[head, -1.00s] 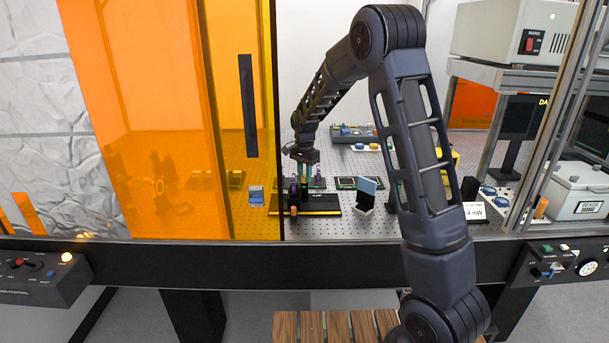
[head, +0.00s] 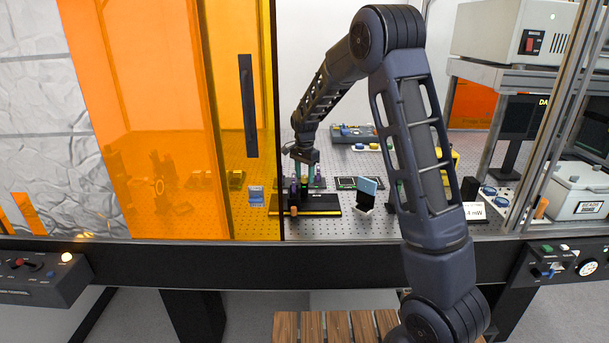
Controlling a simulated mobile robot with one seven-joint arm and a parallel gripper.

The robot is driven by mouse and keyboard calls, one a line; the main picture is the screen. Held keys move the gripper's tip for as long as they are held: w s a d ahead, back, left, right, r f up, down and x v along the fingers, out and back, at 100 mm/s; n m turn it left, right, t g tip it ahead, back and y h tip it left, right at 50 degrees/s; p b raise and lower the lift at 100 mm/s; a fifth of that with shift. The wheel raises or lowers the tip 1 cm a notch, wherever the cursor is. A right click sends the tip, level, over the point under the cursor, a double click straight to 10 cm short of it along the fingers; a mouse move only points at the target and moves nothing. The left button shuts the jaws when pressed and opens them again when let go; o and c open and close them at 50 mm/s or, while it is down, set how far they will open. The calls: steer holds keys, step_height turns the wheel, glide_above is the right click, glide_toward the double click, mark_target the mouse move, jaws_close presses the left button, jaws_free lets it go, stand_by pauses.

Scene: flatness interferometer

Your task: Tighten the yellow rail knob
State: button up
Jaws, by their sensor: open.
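My gripper (head: 303,177) points down above a black rail base (head: 325,206) on the perforated optical table. Its greenish fingers are open among small dark and purple parts on the rail. The rail has a yellow strip along its front edge (head: 318,214). A small orange-brown knob-like part (head: 293,210) shows at the rail's front left. I cannot make out a separate yellow knob; it may be hidden by my gripper or too small to tell. I cannot tell whether the fingers touch anything.
An orange sliding panel (head: 150,120) with a black handle (head: 248,105) covers the left side. A grey device (head: 355,133) sits behind.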

mark_target(305, 176)
step_height(305, 176, up, 11)
stand_by(0.5)
steer(key=shift+f, duration=0.1)
steer(key=s+d+r+n+t+y, duration=0.1)
steer(key=s+d+r+n, duration=0.1)
steer(key=s+d+r, duration=0.5)
steer(key=s+d+r+n+t, duration=0.1)
steer(key=s+d+r+n, duration=0.15)
steer(key=s+d, duration=0.8)
steer(key=s+d+f+n+t, duration=0.1)
steer(key=s+d, duration=0.2)
steer(key=s, duration=0.3)
steer(key=s+d+n, duration=0.1)
steer(key=s+d, duration=0.2)
steer(key=s, duration=0.4)
steer(key=s+d+f+n+t+h, duration=0.1)
steer(key=s+d+n, duration=0.1)
steer(key=s, duration=0.4)
steer(key=shift+s+d+f+t, duration=0.3)
steer(key=shift+d+f, duration=0.05)
steer(key=shift+d, duration=0.4)
